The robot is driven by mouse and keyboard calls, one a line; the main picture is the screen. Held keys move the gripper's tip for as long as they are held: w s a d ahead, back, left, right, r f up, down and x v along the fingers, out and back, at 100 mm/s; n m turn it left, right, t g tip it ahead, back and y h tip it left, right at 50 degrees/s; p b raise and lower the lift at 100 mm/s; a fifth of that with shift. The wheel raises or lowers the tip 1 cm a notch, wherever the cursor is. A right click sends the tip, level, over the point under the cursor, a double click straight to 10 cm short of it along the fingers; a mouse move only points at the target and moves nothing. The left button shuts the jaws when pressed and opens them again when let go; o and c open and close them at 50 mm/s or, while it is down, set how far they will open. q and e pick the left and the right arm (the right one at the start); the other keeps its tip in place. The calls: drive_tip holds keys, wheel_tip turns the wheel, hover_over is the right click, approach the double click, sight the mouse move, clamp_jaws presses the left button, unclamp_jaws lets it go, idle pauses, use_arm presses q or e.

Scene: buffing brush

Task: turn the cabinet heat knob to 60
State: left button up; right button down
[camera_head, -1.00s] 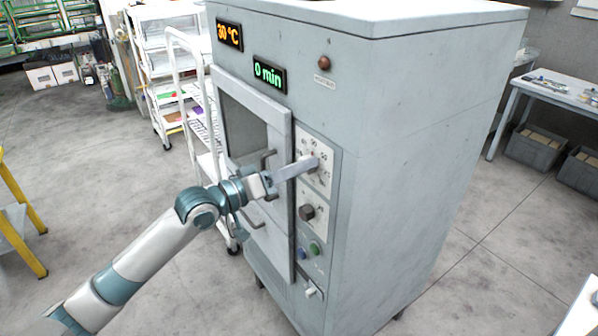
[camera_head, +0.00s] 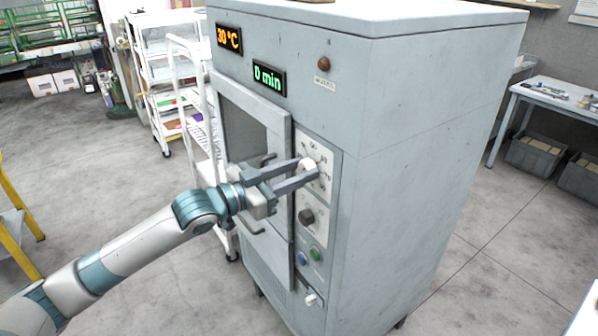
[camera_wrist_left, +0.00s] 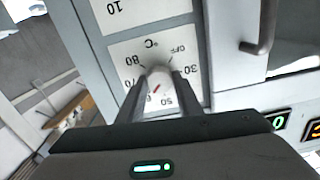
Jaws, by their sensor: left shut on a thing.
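The grey cabinet (camera_head: 420,150) stands in the middle of the head view. Its heat knob (camera_head: 308,163) is pale and sits on the upper dial plate at the right of the door. My left gripper (camera_head: 312,169) is shut on this knob, one finger on each side. In the left wrist view the knob (camera_wrist_left: 158,74) lies between the fingertips, and the dial around it shows OFF, 30, 50, 60, 80 and °C. A short red line shows by the knob near 50 and 60; its exact reading I cannot tell. The temperature display (camera_head: 229,38) reads 30 °C. My right gripper is not in view.
A dark lower knob (camera_head: 306,216), a blue button (camera_head: 302,257) and a green button (camera_head: 315,253) sit below. The door handle (camera_head: 268,160) is close to my gripper's fingers. The time display (camera_head: 269,76) reads 0 min. A white trolley (camera_head: 180,75) stands behind, left.

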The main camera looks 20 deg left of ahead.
use_arm(q)
drive_tip(key=shift+f, duration=0.2)
drive_tip(key=o, duration=1)
drive_tip(key=shift+o, duration=0.2)
drive_tip(key=shift+r, duration=0.1)
drive_tip(key=shift+b+v, duration=0.4)
drive_tip(key=shift+v, duration=0.4)
use_arm(e)
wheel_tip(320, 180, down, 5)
drive_tip(key=b, duration=0.4)
use_arm(q)
drive_tip(key=b+v, duration=0.2)
drive_tip(key=v, duration=1.3)
drive_tip(key=shift+s+a, duration=0.25)
drive_tip(key=shift+s, duration=0.05)
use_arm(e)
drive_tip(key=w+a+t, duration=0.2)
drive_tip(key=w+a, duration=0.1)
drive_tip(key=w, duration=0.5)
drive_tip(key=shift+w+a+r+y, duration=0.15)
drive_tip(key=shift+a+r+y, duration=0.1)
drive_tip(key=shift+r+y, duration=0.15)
